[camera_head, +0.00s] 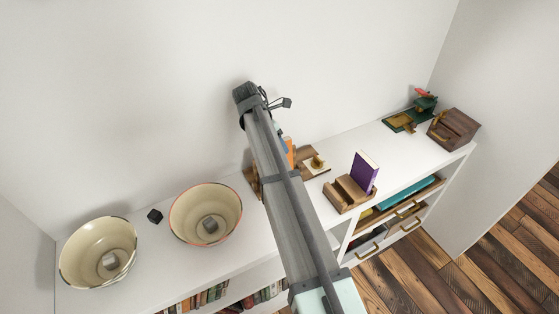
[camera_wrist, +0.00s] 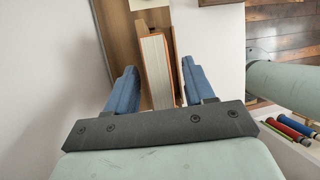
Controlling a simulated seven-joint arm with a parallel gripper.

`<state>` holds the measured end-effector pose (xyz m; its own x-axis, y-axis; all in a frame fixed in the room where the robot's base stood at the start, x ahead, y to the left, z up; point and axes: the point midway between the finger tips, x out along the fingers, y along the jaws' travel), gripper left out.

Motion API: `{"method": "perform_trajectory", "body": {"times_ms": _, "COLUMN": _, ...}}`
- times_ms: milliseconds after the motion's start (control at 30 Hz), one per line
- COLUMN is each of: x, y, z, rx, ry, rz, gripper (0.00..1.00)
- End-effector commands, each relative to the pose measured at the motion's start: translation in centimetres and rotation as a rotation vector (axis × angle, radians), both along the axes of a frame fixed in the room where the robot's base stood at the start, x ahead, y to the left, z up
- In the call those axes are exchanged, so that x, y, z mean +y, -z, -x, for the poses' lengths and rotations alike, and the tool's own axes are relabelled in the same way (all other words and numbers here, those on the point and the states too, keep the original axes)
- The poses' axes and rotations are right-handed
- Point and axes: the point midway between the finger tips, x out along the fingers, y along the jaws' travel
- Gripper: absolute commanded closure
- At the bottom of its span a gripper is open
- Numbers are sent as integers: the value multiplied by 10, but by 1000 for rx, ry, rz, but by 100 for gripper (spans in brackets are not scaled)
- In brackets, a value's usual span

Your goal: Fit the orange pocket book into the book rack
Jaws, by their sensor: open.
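The orange pocket book (camera_head: 291,152) is partly hidden behind my arm in the head view. In the wrist view the orange book (camera_wrist: 154,62) shows its pale page edges and orange cover between my two blue fingers. My gripper (camera_wrist: 158,68) is open, with a finger on each side of the book and gaps beside it. Brown wood (camera_wrist: 124,45) lies just left of the book; whether it holds the book is unclear. The wooden book rack (camera_head: 346,195) stands right of my arm, with a purple book (camera_head: 364,172) upright at its right end.
Two cream bowls (camera_head: 97,252) (camera_head: 205,213) and a small black cube (camera_head: 155,216) are at the left. A wooden piece with a brass knob (camera_head: 317,163) lies behind the rack. A green device (camera_head: 411,117) and a brown box (camera_head: 453,130) stand far right.

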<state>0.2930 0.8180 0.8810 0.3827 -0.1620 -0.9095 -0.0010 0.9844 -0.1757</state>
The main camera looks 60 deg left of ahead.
Motion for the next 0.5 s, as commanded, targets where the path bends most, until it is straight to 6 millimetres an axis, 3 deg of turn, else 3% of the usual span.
{"method": "perform_trajectory", "body": {"times_ms": 500, "x": 0, "y": 4, "z": 0, "rx": 0, "ry": 0, "rz": 0, "gripper": 47}}
